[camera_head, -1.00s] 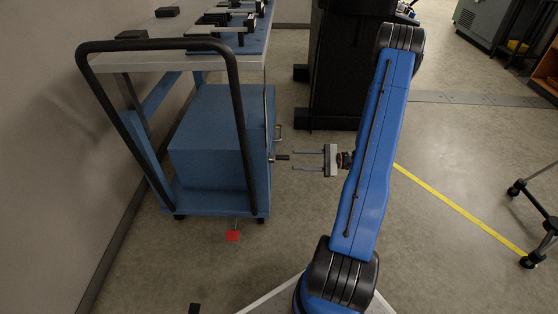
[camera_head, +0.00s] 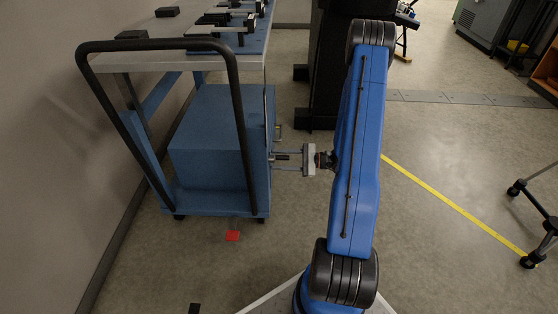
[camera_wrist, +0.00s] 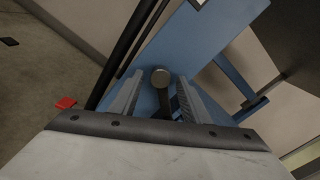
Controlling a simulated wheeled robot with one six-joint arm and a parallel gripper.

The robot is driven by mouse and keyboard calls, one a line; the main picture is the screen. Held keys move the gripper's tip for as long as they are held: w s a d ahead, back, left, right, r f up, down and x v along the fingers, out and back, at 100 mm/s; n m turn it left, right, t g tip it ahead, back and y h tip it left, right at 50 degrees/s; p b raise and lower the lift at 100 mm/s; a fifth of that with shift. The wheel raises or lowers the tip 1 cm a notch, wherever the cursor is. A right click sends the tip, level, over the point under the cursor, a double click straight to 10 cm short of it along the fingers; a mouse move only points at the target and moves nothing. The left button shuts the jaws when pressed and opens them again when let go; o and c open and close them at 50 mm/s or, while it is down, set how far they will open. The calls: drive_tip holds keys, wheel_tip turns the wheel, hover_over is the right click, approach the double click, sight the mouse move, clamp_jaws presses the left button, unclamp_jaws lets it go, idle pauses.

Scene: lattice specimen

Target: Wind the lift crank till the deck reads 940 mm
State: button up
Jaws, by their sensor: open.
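The lift cart (camera_head: 215,150) is blue, with a grey deck and a black push handle, at the left of the head view. A short dark crank knob (camera_head: 282,157) sticks out from its right side. In the wrist view the round end of the crank knob (camera_wrist: 160,77) lies between the fingers, with a dark crank arm below it. My gripper (camera_head: 275,160) is open, its fingers on either side of the knob and reaching toward the cart side. It also shows in the wrist view (camera_wrist: 156,92). I cannot make out any deck height reading.
Black clamps and blocks (camera_head: 232,20) stand on the deck. A red tag (camera_head: 233,236) lies by the cart's front edge. A black cabinet (camera_head: 345,70) stands behind my arm. A wheeled stand (camera_head: 530,205) is at the right. The floor between is clear.

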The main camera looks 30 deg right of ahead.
clamp_jaws()
drive_tip(key=shift+m, duration=0.3)
